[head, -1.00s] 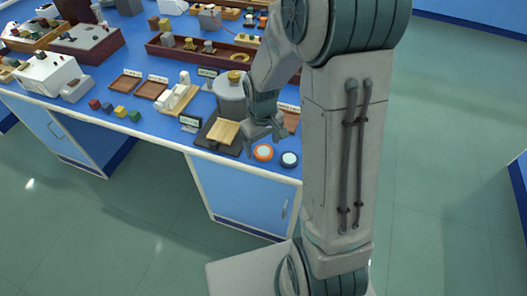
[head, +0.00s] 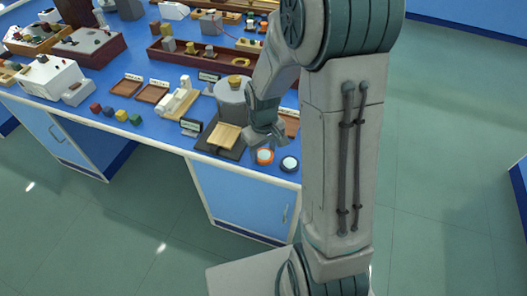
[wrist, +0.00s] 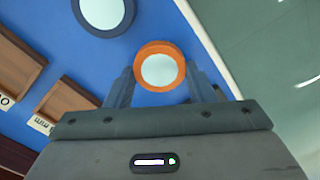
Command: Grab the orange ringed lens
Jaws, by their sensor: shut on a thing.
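The orange ringed lens (head: 264,157) is near the front edge of the blue bench, with a pale disc inside an orange ring. In the wrist view the lens (wrist: 159,69) is between the two fingertips of my gripper (wrist: 160,84). My gripper (head: 265,143) comes down from above and is shut on the ring, one finger on each side. The far part of the ring shows beyond the fingers. I cannot tell whether the lens touches the bench top.
A dark-ringed lens (head: 289,164) lies just right of the orange one; it also shows in the wrist view (wrist: 103,12). A wooden block on a dark base (head: 222,138) is close on the left. Wooden trays (wrist: 75,88) lie nearby. The bench's front edge is close.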

